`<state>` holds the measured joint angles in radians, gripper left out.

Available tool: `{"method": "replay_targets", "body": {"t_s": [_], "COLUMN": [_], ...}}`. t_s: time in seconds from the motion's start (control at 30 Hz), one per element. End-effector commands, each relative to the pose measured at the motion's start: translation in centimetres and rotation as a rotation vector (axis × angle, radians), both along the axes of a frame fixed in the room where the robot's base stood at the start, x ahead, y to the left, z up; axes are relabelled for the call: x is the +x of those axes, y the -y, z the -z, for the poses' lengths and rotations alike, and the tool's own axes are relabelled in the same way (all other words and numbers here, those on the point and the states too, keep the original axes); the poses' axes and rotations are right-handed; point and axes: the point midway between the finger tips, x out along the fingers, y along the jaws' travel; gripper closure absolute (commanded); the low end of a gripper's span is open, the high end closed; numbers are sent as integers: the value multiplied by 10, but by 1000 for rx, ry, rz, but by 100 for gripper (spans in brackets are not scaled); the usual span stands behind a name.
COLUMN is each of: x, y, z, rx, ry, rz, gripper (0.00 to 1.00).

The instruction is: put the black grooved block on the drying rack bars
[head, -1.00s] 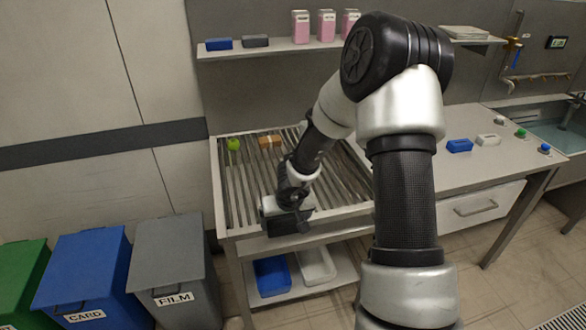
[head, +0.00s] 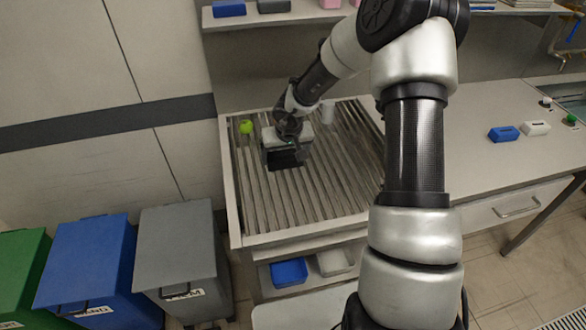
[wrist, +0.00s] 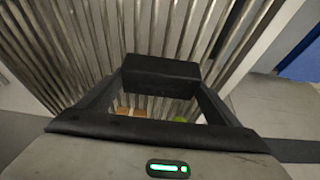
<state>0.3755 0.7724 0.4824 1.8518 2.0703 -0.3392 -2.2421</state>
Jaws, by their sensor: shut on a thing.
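The black block (wrist: 160,76) is clasped between the two fingers of my gripper (wrist: 161,84) in the wrist view. Its grooves cannot be made out. In the head view my gripper (head: 287,156) is over the left part of the drying rack, with the dark block (head: 288,160) at its front. The rack's metal bars (head: 320,190) run from back to front, and they also show beneath the block in the wrist view (wrist: 215,30). I cannot tell whether the block touches the bars.
A green round thing (head: 246,127) lies on the rack's back left, and a pale cup-like thing (head: 328,112) is behind my gripper. The rack's front half is clear. A shelf (head: 270,18) hangs above the back. Bins (head: 180,245) stand left; a counter (head: 460,170) is right.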

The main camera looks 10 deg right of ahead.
Motion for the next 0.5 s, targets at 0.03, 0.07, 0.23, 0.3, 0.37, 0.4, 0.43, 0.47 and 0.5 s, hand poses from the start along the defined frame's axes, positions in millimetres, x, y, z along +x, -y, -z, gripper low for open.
{"method": "replay_targets", "body": {"t_s": [0.03,0.07,0.23,0.3,0.37,0.4,0.43,0.47,0.5], "x": [1,1,0,0,0,1,1,1,1], "y": [-1,-1,-1,-1,-1,-1,0,-1,0], "z": [9,11,31,42,49,53,54,55,55], "rx": [-1,-1,0,1,0,1,0,0,0], "ry": [2,2,0,0,1,2,2,2,2], "rz": [-2,-2,-1,-1,-2,-1,0,0,0], "gripper": [50,50,50,50,50,50,50,50,50]}}
